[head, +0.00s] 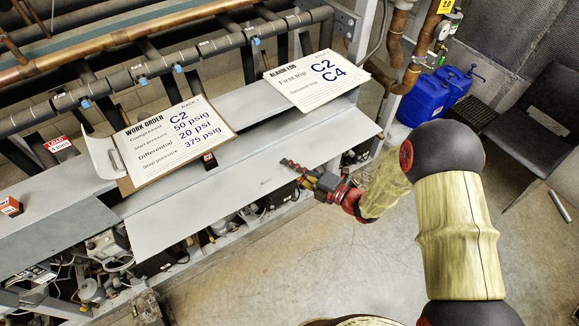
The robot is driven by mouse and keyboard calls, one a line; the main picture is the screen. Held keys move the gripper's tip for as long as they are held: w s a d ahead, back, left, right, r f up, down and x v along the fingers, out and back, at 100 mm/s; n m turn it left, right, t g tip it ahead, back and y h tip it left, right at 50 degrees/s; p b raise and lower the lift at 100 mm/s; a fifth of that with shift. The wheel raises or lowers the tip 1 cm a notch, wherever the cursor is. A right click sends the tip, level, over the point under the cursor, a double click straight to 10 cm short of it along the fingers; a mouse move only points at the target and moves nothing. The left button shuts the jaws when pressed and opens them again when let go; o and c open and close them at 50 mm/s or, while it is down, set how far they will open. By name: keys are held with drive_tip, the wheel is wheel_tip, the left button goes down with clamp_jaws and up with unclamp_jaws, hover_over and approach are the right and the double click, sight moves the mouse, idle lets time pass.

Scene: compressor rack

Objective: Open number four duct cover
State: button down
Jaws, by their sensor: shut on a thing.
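A long grey duct cover (225,187) lies along the front of the rack, sloping from lower left to upper right. Its front edge hangs over the compressors. My gripper (290,167) reaches in from the right over the cover's front part, right of its middle. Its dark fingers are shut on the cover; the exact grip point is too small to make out. Another grey cover (50,215) continues at the left. I see no number on either cover.
A work order board (172,138) and an alarm log sheet (316,80) lie on the ducting behind the cover. A small dark box (208,160) sits beside the work order. Pipes (130,70) run behind. Floor (270,260) is clear in front.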

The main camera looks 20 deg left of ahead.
drive_tip(key=shift+s+d+f, duration=0.1)
drive_tip(key=shift+s+f, duration=0.1)
drive_tip(key=shift+f, duration=0.15)
drive_tip(key=r+h+p, duration=0.1)
drive_tip(key=p, duration=0.3)
drive_tip(key=shift+w+r+m, duration=0.1)
drive_tip(key=shift+r+m, duration=0.15)
drive_tip(key=shift+m, duration=0.05)
drive_tip(key=c, duration=1.9)
unclamp_jaws()
drive_tip(key=shift+w+r, duration=0.1)
drive_tip(key=shift+r, duration=0.1)
drive_tip(key=v, duration=1.2)
drive_tip(key=shift+w+f, duration=0.1)
drive_tip(key=shift+f, duration=0.05)
